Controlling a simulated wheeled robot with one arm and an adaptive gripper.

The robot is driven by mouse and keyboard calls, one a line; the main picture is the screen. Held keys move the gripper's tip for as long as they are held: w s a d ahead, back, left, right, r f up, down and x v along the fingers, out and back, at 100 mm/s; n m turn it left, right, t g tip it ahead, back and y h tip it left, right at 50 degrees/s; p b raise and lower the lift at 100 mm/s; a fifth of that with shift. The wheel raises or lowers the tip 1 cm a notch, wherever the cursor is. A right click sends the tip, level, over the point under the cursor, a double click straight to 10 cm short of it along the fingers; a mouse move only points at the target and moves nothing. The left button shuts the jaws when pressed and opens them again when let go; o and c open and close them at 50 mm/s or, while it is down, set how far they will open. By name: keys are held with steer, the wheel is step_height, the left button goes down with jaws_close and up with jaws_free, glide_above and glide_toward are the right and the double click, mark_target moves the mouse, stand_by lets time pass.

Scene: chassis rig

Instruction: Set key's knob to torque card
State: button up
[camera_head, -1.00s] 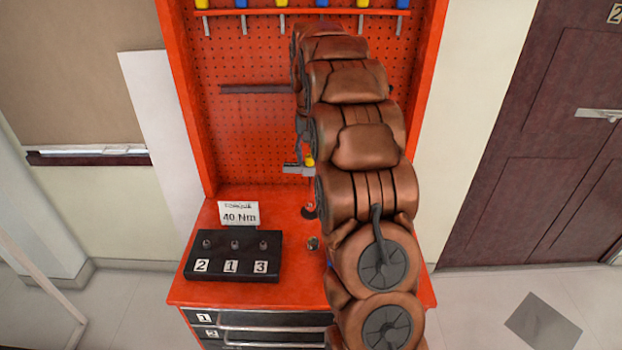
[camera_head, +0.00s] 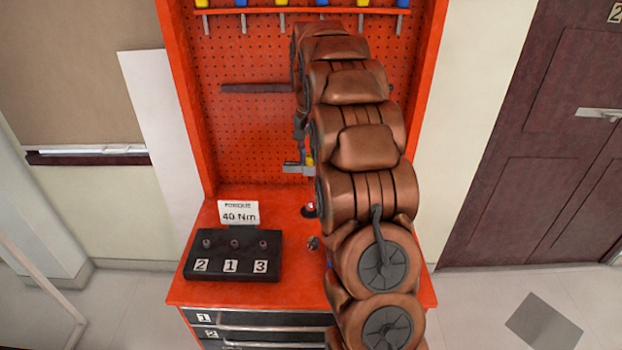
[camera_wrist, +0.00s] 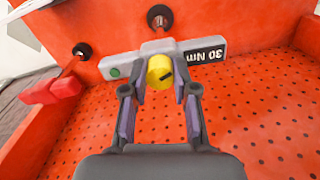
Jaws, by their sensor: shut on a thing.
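The key (camera_wrist: 215,52) is a grey bar in the wrist view with a yellow knob (camera_wrist: 160,72) and a black window reading 30 Nm, upside down in this view. My gripper (camera_wrist: 165,92) is shut on the yellow knob, one finger on each side. The knob has a dark mark on its face. A green dot shows on the bar's left part. In the head view the key (camera_head: 297,168) shows only partly beside my arm. The torque card (camera_head: 239,213) stands on the red bench and reads 40 Nm.
A black block (camera_head: 232,268) labelled 2, 1, 3 sits on the bench below the card. Drawers (camera_head: 270,328) are under the bench top. Tools hang on the red pegboard (camera_head: 250,130) behind. A red piece (camera_wrist: 50,97) lies left of the key in the wrist view.

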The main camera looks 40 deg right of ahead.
steer(key=m, duration=0.4)
steer(key=shift+m+b, duration=0.3)
steer(key=shift+m, duration=0.1)
steer(key=m, duration=0.4)
steer(key=o, duration=0.7)
steer(key=n+b, duration=0.1)
steer(key=n, duration=1)
